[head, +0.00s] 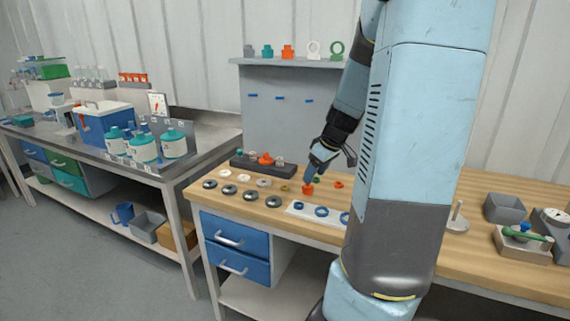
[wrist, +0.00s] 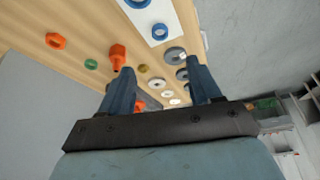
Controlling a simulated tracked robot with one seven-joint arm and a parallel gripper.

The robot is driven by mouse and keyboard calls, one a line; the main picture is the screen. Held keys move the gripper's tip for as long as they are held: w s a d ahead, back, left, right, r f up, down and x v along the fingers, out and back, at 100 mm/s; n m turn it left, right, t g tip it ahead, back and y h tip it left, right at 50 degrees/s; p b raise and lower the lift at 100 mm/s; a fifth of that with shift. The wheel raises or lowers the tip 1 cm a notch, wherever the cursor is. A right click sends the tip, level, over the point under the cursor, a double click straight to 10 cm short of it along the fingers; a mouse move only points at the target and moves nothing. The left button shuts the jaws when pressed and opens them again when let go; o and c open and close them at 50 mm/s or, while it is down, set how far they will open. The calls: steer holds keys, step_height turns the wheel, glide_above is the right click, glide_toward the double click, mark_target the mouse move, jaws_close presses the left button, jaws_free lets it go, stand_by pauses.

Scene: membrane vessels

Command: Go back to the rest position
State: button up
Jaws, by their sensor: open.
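My gripper (head: 316,172) hangs low over the middle of the wooden bench (head: 480,258). In the wrist view my gripper (wrist: 162,75) has its two blue fingers spread apart with nothing held between them. An orange fitting (head: 307,188) stands on the bench just below the fingers. In the wrist view that orange fitting (wrist: 117,56) appears just beyond the left fingertip; whether they touch is unclear. My arm hides part of the bench.
Grey discs (head: 228,190) and white rings lie on the bench's left. A white strip (head: 297,208) carries blue rings in front. A dark rack (head: 262,166) stands behind. A grey bin (head: 504,208) stands at right. Bottles (head: 143,147) crowd the left table.

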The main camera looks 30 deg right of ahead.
steer(key=s+a+r+m+h, duration=0.1)
steer(key=s+a+r, duration=0.25)
steer(key=a, duration=0.35)
steer(key=s+a+r+m+h, duration=0.1)
steer(key=s+a+r, duration=0.25)
steer(key=a, duration=0.35)
steer(key=s+a+r+m, duration=0.1)
steer(key=s+a+r, duration=0.2)
steer(key=s, duration=0.3)
steer(key=s+a+r+m+t, duration=0.1)
steer(key=s+a+r, duration=0.2)
steer(key=s, duration=0.4)
steer(key=shift+a+r+m+t, duration=0.3)
steer(key=shift+a+r, duration=0.05)
steer(key=shift+r, duration=0.25)
